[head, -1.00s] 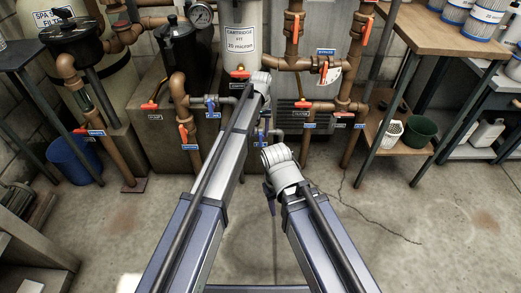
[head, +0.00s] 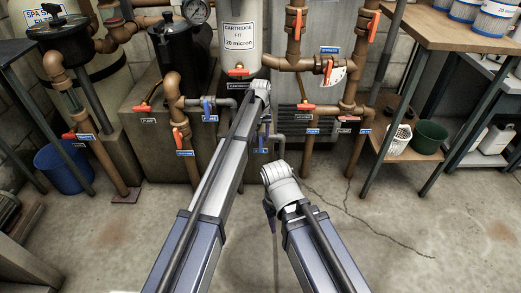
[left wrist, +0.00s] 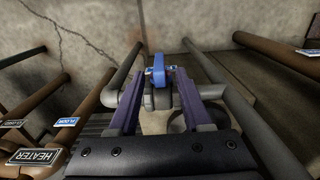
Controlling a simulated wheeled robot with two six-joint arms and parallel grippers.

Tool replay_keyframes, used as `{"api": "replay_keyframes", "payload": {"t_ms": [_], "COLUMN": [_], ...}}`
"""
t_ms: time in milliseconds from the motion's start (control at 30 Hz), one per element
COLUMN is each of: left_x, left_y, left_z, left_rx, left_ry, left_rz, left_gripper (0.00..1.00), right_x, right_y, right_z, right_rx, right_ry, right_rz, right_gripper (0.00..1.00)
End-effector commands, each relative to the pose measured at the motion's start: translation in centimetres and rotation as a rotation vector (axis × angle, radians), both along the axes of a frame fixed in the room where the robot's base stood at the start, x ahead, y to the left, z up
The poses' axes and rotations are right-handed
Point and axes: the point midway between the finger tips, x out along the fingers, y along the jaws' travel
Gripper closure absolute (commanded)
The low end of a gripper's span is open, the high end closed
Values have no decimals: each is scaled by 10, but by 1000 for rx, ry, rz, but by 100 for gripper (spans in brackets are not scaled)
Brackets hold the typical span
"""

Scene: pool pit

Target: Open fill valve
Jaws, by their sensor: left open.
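A valve with a blue handle (left wrist: 158,70) sits on a grey pipe in the left wrist view; no label on it is readable. My left gripper (left wrist: 160,92) is open, with one purple finger on each side of the valve and the handle in the gap. I cannot tell whether the fingers touch it. In the head view my left gripper (head: 263,138) is at the low grey pipe (head: 277,141), and my arm hides most of the valve. My right gripper (head: 269,214) hangs over the floor, apart from the pipes; its jaw opening is unclear.
Another blue-handled valve (head: 207,108) is left of my left arm. Brown pipes with orange handles, such as the one at the heater side (head: 305,107), stand around. A workbench (head: 450,35) is at right, a blue bucket (head: 65,167) at left. The front floor is clear.

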Motion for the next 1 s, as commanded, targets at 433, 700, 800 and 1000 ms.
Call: {"api": "replay_keyframes", "payload": {"t_ms": [433, 700, 800, 1000], "left_x": [0, 0, 0, 0], "left_y": [0, 0, 0, 0], "left_z": [-55, -55, -55, -55], "left_rx": [0, 0, 0, 0], "left_ry": [0, 0, 0, 0], "left_rz": [0, 0, 0, 0], "left_gripper": [51, 51, 55, 77], "right_x": [0, 0, 0, 0], "right_y": [0, 0, 0, 0], "right_z": [-55, -55, -55, -55], "right_rx": [0, 0, 0, 0], "right_ry": [-2, -2, -2, -2], "right_rz": [-10, -10, -10, -10], "right_gripper": [50, 50, 50, 50]}}
